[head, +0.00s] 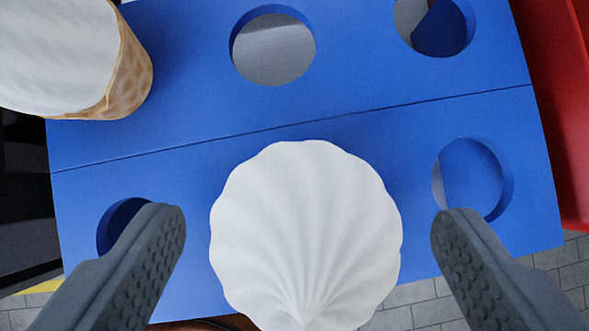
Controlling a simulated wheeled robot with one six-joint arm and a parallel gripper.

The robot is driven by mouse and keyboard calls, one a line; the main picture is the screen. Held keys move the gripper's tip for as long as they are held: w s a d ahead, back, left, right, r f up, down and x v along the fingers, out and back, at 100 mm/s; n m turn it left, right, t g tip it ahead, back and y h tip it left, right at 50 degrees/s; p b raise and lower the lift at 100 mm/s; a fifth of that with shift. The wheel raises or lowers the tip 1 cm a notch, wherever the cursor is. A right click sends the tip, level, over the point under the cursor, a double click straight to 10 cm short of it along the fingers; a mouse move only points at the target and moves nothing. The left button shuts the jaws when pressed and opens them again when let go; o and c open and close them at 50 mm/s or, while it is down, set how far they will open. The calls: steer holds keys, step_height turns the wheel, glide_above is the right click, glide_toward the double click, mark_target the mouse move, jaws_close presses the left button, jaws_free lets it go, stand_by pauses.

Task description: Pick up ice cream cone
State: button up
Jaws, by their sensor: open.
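A white ice cream cone top (305,235), ribbed like a swirl, shows from above at the lower middle of the head view. Its cone part is hidden beneath the white top, apart from a sliver of brown at the bottom edge. My gripper (308,222) is open, with one dark grey finger to the left of the white top and one to the right. Both fingers are apart from it in the picture. A second ice cream cone (130,70), with a white top and a brown waffle side, is at the upper left, cut off by the picture edge.
A blue holder board (200,150) with several round holes lies under the cones. Holes at the top middle (273,50), top right (440,28) and right (470,180) look empty. A red surface (560,90) is at the right; grey tiled floor (425,305) shows below.

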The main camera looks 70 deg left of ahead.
steer(key=x, duration=0.2)
steer(key=shift+w+a+f, duration=0.1)
steer(key=shift+a+f, duration=0.05)
steer(key=shift+f, duration=0.1)
steer(key=c, duration=0.8)
steer(key=shift+r, duration=0.1)
